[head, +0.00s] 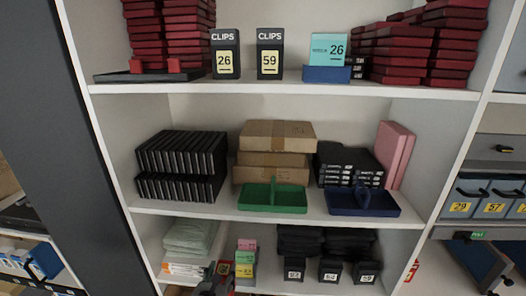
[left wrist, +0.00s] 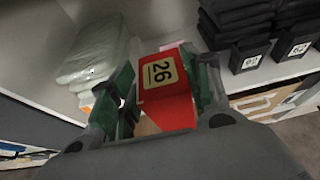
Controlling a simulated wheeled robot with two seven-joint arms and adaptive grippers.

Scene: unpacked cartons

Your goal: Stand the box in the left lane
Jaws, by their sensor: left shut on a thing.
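A red box (left wrist: 168,98) with a yellow label reading 26 is between the fingers of my left gripper (left wrist: 164,88) in the left wrist view. The gripper is shut on it. In the head view my left gripper (head: 222,274) is at the bottom edge, in front of the lowest shelf, and the red box (head: 224,267) shows only as a small patch. A stack of pale green packs (head: 190,237) is to its left, and pink, green and yellow boxes (head: 245,258) are just to its right. I cannot tell which place is the left lane. My right gripper is not in view.
Black labelled boxes (head: 330,270) stand right on the lowest shelf. Above are a black tray (head: 130,77) with red blocks and two CLIPS boxes (head: 225,52).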

